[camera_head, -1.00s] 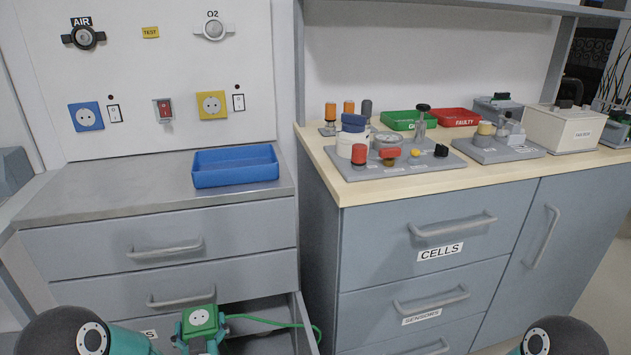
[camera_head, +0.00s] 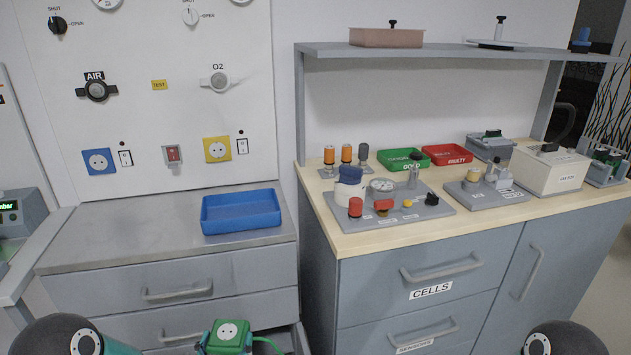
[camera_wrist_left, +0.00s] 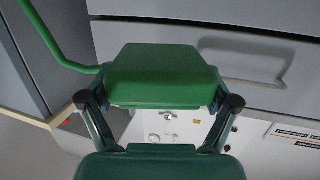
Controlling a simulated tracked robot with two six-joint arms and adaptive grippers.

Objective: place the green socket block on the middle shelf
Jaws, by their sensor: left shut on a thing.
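The green socket block (camera_head: 228,338) has a white round socket face and a green cable. It shows at the bottom of the head view, in front of the left drawer unit. My left gripper (camera_head: 222,350) is shut on it, mostly cut off by the lower edge. In the left wrist view the block (camera_wrist_left: 165,75) sits between the two fingers, its cable running off to the upper left. A grey shelf (camera_head: 400,50) spans above the wooden bench on the right; whether it is the middle one I cannot tell. My right gripper is out of view.
The shelf carries a brown box (camera_head: 386,38) and a white plate with a black knob (camera_head: 497,42). A blue tray (camera_head: 240,212) stands on the left metal top. The wooden bench holds a grey parts board (camera_head: 440,210), green and red trays and several devices. A lower left drawer is open.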

